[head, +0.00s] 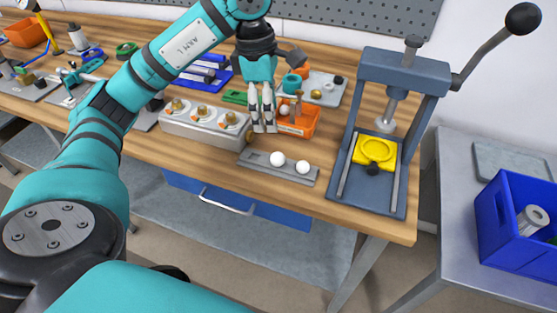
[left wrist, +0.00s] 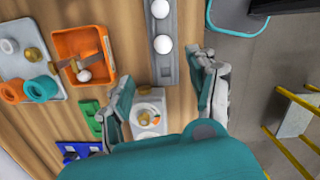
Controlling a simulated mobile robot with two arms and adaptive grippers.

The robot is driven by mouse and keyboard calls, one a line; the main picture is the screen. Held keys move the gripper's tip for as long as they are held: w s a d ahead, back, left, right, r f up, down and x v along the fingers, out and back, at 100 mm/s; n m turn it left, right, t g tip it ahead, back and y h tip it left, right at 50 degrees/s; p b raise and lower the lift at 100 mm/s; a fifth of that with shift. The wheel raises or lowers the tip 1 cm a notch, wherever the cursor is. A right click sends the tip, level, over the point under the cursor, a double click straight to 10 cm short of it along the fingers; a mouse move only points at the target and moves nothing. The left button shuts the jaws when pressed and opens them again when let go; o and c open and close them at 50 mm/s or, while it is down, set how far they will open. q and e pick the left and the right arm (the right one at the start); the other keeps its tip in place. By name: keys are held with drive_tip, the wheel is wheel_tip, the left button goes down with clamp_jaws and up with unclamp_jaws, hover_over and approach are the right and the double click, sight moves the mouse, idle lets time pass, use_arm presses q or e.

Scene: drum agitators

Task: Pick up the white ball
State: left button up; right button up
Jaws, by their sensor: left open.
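Two white balls sit on a narrow grey tray (head: 252,157) near the bench's front edge, the left ball (head: 277,158) and the right ball (head: 303,167). They also show at the top of the left wrist view, the upper ball (left wrist: 160,8) and the lower ball (left wrist: 163,44). A third white ball (left wrist: 84,75) lies in the orange bin (left wrist: 98,42). My left gripper (head: 264,131) points down, open and empty, above the bench behind the tray. Its fingers (left wrist: 165,78) spread beneath the lower ball in the left wrist view. My right gripper is out of view.
A grey block with several brass-topped round fittings (head: 195,138) stands left of the tray. A blue-grey press (head: 352,75) with a yellow dish (head: 376,151) stands right of it. A blue crate (head: 512,225) is on the side table. Bare wood lies in front of the tray.

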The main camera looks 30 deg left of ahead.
use_arm(q)
hover_over(277, 154)
drive_tip(key=a, duration=0.1)
wheel_tip(277, 154, down, 7)
drive_tip(key=shift+w+r+p, duration=0.1)
drive_tip(key=shift+p, duration=0.2)
drive_tip(key=f, duration=0.2)
drive_tip(key=d+f+p, duration=0.1)
drive_tip(key=f, duration=0.1)
drive_tip(key=shift+s+f, duration=0.2)
drive_tip(key=shift+f, duration=0.5)
drive_tip(key=shift+w, duration=0.1)
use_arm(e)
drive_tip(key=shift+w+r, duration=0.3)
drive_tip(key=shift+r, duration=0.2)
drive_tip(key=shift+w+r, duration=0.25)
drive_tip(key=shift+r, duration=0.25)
use_arm(q)
drive_tip(key=shift+c, duration=0.4)
clamp_jaws()
